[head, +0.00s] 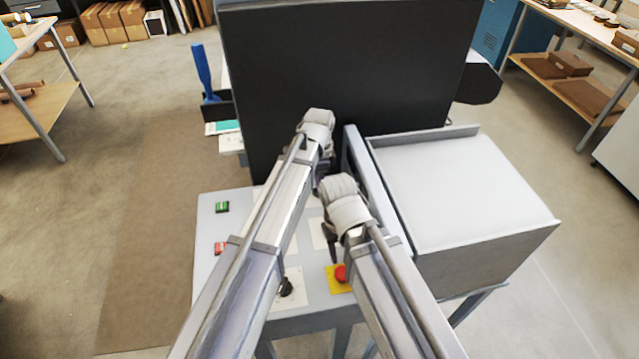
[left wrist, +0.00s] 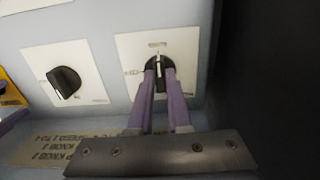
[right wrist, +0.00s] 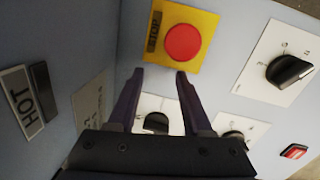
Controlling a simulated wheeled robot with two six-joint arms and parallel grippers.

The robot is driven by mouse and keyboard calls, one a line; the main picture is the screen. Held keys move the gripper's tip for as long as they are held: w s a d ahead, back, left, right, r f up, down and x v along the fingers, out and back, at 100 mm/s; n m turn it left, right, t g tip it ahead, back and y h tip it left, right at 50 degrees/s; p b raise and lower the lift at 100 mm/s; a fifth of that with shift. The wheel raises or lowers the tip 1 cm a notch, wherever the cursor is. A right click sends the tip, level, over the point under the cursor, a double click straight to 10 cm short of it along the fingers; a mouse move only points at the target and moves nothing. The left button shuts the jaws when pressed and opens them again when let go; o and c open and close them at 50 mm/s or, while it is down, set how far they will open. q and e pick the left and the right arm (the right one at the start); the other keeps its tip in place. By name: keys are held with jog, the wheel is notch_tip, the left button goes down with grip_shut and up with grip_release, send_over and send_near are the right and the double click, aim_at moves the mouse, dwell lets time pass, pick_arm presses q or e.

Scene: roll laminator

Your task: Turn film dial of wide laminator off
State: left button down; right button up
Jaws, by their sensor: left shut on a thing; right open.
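A black dial knob (left wrist: 152,70) with a white pointer line sits on a white plate (left wrist: 185,48) in the left wrist view; its small labels are unreadable. My left gripper (left wrist: 160,80) is shut on this knob, one finger on each side. The pointer line stands nearly upright in that view. In the head view my left arm hides the knob. A second black knob (left wrist: 65,83) on its own plate is to the left, apart from the fingers. My right gripper (right wrist: 154,76) is open and empty over the panel, near the red stop button.
The red stop button (right wrist: 183,43) on a yellow plate lies just beyond my right fingertips. Another black knob (head: 286,287), a green switch (head: 222,207) and a red switch (head: 220,248) are on the panel. The dark machine body (head: 350,75) rises behind it. A HOT label (right wrist: 18,95) is at left.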

pick_arm(q)
jog(key=shift+n, duration=0.3)
jog(key=n, duration=0.3)
jog(key=shift+n, duration=0.3)
jog(key=n, duration=0.4)
jog(key=shift+n, duration=0.3)
jog(key=n, duration=0.4)
jog(key=shift+n, duration=2.4)
jog(key=c, duration=0.9)
grip_release()
jog(key=shift+o, duration=0.2)
